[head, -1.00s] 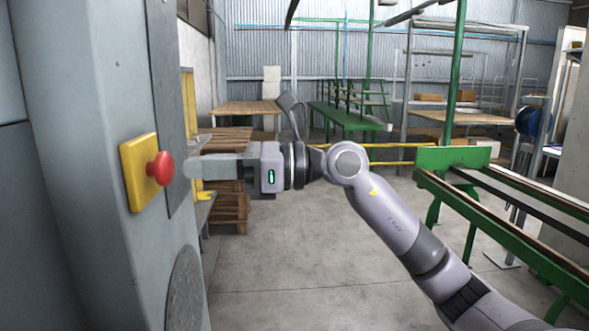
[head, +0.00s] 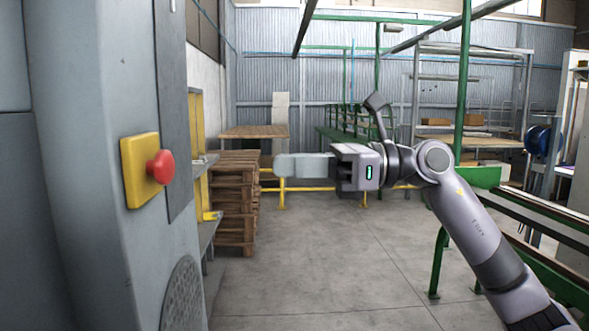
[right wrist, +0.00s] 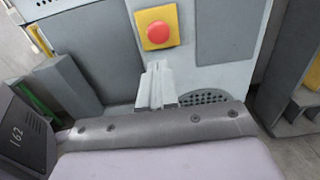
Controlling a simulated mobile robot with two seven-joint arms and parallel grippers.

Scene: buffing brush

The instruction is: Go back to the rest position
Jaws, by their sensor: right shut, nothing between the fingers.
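My right gripper (head: 280,166) is shut and empty, pointing left in the middle of the head view. It is well apart from the red button (head: 160,167) on its yellow plate (head: 138,172), with open air between them. The button is mounted on the grey machine (head: 85,230) at the left. In the right wrist view, the shut fingers (right wrist: 157,86) show below the red button (right wrist: 158,32). My left gripper is in neither view.
A stack of wooden pallets (head: 236,200) stands behind the gap. Green-framed benches (head: 545,230) stand at the right, close to my right arm. A wooden table (head: 254,132) is at the back. The concrete floor (head: 330,260) in the middle is clear.

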